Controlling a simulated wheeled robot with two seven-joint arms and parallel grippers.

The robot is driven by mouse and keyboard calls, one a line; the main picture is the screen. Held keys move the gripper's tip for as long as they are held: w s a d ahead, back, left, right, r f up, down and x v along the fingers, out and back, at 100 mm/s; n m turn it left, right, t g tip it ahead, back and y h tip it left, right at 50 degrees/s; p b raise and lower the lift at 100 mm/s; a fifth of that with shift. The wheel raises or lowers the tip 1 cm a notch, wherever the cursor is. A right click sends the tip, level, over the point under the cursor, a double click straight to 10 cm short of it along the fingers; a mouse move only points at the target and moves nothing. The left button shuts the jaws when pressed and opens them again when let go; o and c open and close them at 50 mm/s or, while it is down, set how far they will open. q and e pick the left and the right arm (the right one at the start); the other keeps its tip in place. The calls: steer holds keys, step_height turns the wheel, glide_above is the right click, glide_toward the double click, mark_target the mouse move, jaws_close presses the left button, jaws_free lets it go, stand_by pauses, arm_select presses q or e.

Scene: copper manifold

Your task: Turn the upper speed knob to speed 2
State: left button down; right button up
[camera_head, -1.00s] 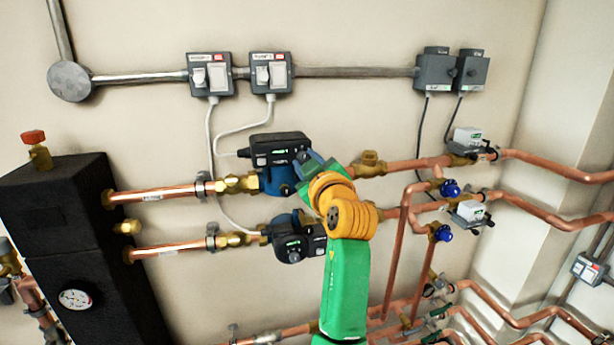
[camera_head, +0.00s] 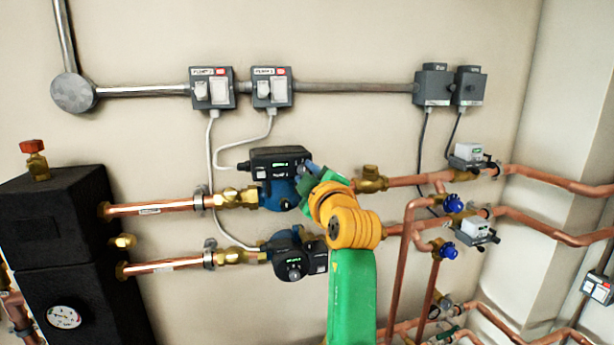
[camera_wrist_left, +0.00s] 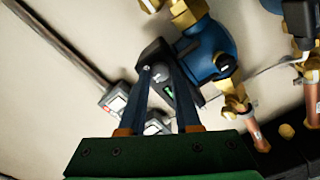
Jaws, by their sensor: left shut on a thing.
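The upper pump has a black control box (camera_head: 278,160) with a small green light and a blue body (camera_head: 274,196). My left gripper (camera_head: 312,168) is at the right end of this box, where my wrist hides part of it. In the left wrist view, the two dark fingers (camera_wrist_left: 161,68) reach to the face of the black box (camera_wrist_left: 184,95). They are shut on the upper speed knob (camera_wrist_left: 160,70), a small grey piece between the fingertips. Its pointer and marks are too small to read. My right gripper is not in view.
The lower pump (camera_head: 291,268) with its own knob sits just below. Two wall switches (camera_head: 212,88) (camera_head: 272,88) hang above on a conduit. Copper pipes (camera_head: 420,178) and blue-handled valves (camera_head: 452,203) lie to the right. A black box with a gauge (camera_head: 64,316) stands at the left.

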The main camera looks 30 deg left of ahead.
arm_select(q)
steer(key=shift+r, duration=0.15)
steer(key=c, duration=0.8)
jaws_free()
steer(key=shift+o, duration=1)
steer(key=shift+w+a+f, duration=0.1)
steer(key=shift+w+f, duration=0.1)
steer(key=b+v, duration=0.3)
steer(key=v, duration=0.4)
